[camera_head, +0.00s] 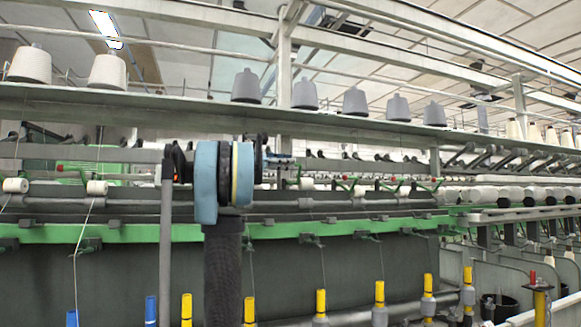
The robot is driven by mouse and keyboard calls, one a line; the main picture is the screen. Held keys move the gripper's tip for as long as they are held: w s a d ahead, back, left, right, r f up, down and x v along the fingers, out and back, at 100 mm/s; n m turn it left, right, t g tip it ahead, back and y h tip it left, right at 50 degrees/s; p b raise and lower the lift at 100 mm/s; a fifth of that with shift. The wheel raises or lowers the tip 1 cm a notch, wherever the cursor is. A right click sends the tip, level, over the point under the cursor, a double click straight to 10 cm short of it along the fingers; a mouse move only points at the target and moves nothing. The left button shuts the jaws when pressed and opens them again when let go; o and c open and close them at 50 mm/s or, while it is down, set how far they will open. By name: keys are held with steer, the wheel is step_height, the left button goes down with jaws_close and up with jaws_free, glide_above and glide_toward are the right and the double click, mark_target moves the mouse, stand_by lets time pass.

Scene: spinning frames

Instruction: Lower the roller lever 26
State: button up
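My arm stands in front of the machine at the middle, with a blue joint and a dark sleeve. The end of my arm is mostly hidden behind this joint; a small dark part shows at its right, and I cannot make out gripper fingers. Several dark roller levers (487,158) tilt upward along the frame at the right. Small green levers with red tips (391,187) stand along the roller line above the green rail. I see no readable numbers, so I cannot tell which is roller lever 26.
The spinning frame's green rail (130,234) runs across the view. White bobbins (108,72) and grey bobbins (246,86) stand on the upper shelf (150,104). Blue and yellow spindle tops (321,301) stand below, with threads running down. A grey upright pole stands left of my arm.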

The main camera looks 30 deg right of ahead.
steer(key=v, duration=0.8)
steer(key=shift+a, duration=0.25)
